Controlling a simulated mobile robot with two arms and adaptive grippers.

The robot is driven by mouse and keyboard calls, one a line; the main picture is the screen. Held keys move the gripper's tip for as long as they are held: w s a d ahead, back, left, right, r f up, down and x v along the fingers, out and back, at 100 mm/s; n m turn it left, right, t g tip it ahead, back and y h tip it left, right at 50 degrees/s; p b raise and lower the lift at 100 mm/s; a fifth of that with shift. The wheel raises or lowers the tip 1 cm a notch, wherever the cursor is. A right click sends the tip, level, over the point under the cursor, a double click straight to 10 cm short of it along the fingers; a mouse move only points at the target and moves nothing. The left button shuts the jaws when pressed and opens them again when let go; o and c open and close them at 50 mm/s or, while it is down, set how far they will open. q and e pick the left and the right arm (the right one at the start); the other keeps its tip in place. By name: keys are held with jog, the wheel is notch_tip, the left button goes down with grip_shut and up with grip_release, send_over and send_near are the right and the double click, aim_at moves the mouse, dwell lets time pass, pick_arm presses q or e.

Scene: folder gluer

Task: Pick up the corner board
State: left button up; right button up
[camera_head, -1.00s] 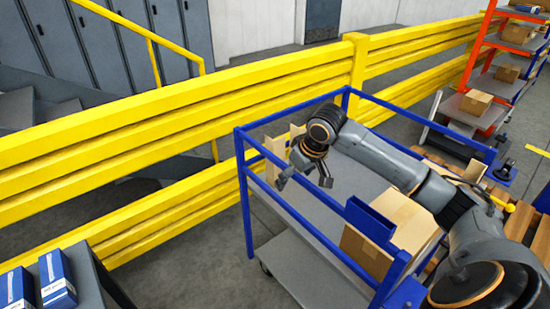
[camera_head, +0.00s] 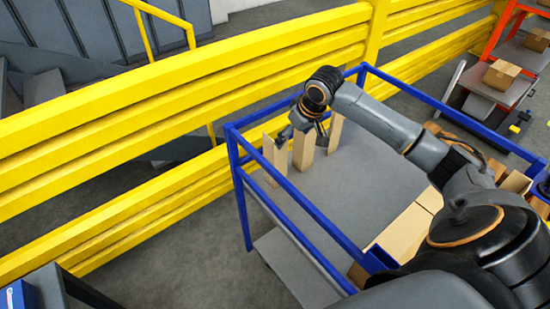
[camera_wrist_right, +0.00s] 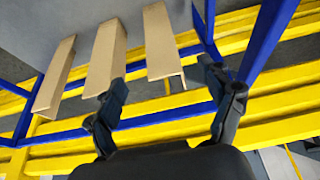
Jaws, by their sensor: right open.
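Three tan corner boards stand upright in a row at the far-left end of the blue cart's grey deck: a left one (camera_head: 268,160), a middle one (camera_head: 303,153) and a right one (camera_head: 336,131). My right gripper (camera_head: 302,137) is open and empty, right by the boards, its fingers partly covering them. In the right wrist view the three boards appear as a left (camera_wrist_right: 55,65), a middle (camera_wrist_right: 105,58) and a right one (camera_wrist_right: 162,42). The right board's end lies in the gap between the open fingers (camera_wrist_right: 165,80); contact cannot be told. My left gripper is out of view.
The blue-railed cart (camera_head: 298,207) surrounds the deck (camera_head: 360,185), whose middle is clear. A cardboard box (camera_head: 405,232) sits at the near-right end. A yellow barrier (camera_head: 180,110) runs behind the cart. A shelf rack with boxes (camera_head: 501,74) stands back right.

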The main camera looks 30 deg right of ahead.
send_near(275, 160)
jog(key=d, duration=0.2)
jog(key=w+f+p, duration=0.2)
jog(key=w+f, duration=0.2)
jog(key=f, duration=0.1)
jog(key=shift+w, duration=0.25)
jog(key=shift+c, duration=0.9)
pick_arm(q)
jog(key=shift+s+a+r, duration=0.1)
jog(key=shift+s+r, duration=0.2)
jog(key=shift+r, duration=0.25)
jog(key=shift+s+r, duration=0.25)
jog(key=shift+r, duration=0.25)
pick_arm(e)
jog(key=shift+f, duration=0.1)
jog(key=c, duration=1.4)
